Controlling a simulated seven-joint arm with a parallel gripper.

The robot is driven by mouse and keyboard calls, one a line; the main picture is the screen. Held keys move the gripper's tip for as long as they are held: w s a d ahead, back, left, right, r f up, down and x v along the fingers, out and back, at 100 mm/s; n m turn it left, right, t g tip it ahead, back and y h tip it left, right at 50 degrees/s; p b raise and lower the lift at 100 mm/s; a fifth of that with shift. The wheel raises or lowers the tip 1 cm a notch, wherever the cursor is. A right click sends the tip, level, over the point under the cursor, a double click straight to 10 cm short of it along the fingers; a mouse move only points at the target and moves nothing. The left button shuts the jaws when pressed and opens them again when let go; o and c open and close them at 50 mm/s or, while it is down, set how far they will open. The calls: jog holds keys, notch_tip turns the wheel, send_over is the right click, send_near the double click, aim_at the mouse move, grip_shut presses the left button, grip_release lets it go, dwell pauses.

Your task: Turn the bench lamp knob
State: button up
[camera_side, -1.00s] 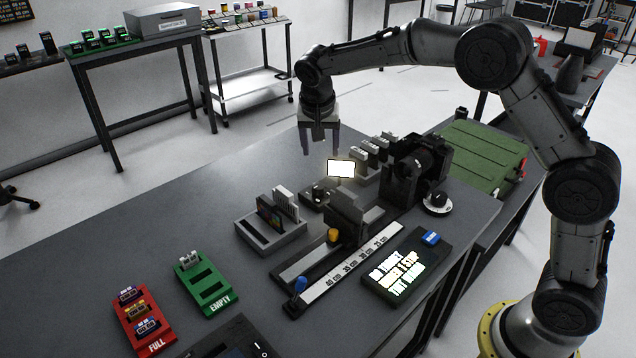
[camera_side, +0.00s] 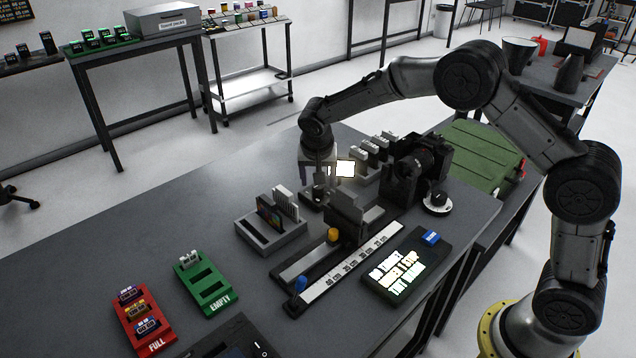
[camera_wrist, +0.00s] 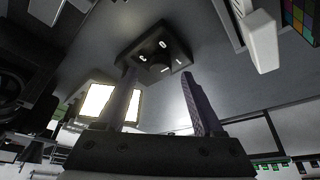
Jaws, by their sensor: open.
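The bench lamp's lit panel (camera_side: 346,169) glows white beside my gripper, which hides its left edge in the side view. It also shows in the wrist view (camera_wrist: 97,103), partly behind a finger. The lamp's dark base (camera_side: 313,195) sits on the bench below my gripper. In the wrist view, the dark box (camera_wrist: 151,40) has a round dark knob (camera_wrist: 160,58) with white marks around it. My gripper (camera_side: 318,178) points down just above the base. In the wrist view my gripper (camera_wrist: 158,74) has its fingers apart, with the knob seen between and beyond their tips. I cannot tell contact.
The camera (camera_side: 428,158) stands right of the lamp, with a white dial (camera_side: 437,205) beside it. A grey card holder (camera_side: 270,238) and a slider rail (camera_side: 345,268) lie in front. Open bench (camera_side: 190,220) is to the left.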

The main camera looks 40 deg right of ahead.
aim_at(318, 189)
jog(key=shift+x, duration=1.2)
grip_shut()
